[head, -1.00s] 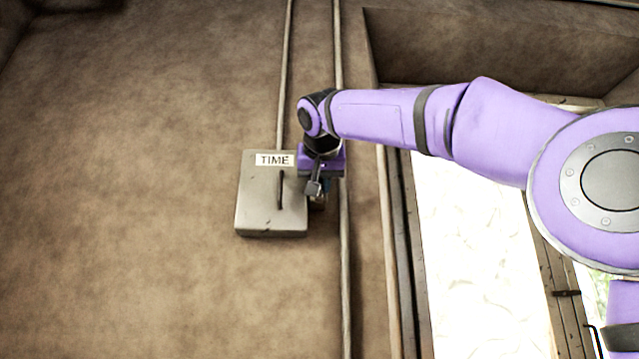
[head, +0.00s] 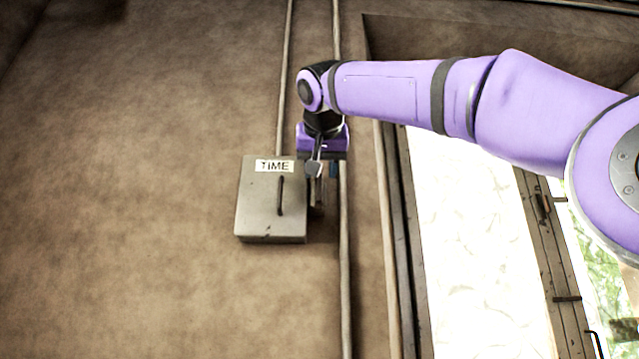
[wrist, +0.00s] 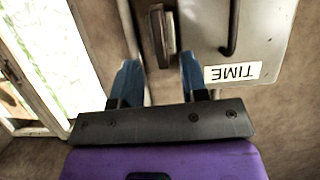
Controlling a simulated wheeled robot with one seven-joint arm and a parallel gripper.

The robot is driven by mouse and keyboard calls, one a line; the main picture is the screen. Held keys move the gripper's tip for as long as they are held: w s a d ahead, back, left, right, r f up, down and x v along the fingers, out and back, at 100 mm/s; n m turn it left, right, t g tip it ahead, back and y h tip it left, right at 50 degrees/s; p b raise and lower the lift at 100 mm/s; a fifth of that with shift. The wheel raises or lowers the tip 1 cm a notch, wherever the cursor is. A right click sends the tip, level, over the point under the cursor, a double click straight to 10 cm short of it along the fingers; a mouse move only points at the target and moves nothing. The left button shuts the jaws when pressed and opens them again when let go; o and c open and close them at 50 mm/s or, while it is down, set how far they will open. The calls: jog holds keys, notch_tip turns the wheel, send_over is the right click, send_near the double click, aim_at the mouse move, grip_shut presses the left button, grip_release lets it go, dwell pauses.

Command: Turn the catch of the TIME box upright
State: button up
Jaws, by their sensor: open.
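The grey TIME box (head: 270,209) hangs on the brown wall, with a bar handle on its front. Its catch (head: 317,196) is on the right side, partly hidden beside the box in the head view. In the wrist view, which is upside down, the catch (wrist: 161,34) is a long dark piece roughly in line with the box edge. My gripper (head: 323,171) is above the catch at the box's upper right. Its blue fingers (wrist: 158,66) are open and empty, and the catch lies beyond their tips, apparently clear of them.
A bright window opening (head: 470,250) with a dark frame is farther right. The wall left of and below the box is bare.

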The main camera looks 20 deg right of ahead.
jog(key=shift+v, duration=2.25)
jog(key=s+d+f+n+g+y, duration=0.1)
jog(key=s+f, duration=0.5)
jog(key=f, duration=1.1)
jog(key=s+d+f+n+g+y, duration=0.1)
jog(key=s+d+f+g, duration=0.3)
jog(key=f, duration=1.4)
jog(key=s+d+f+n+g+y, duration=0.1)
jog(key=s+d+f, duration=0.4)
jog(key=s+f, duration=0.5)
notch_tip(320, 180, down, 8)
jog(key=shift+r+g+y, duration=0.25)
jog(key=shift+g+y, duration=0.35)
jog(key=shift+g, duration=0.2)
jog(key=shift+s, duration=0.1)
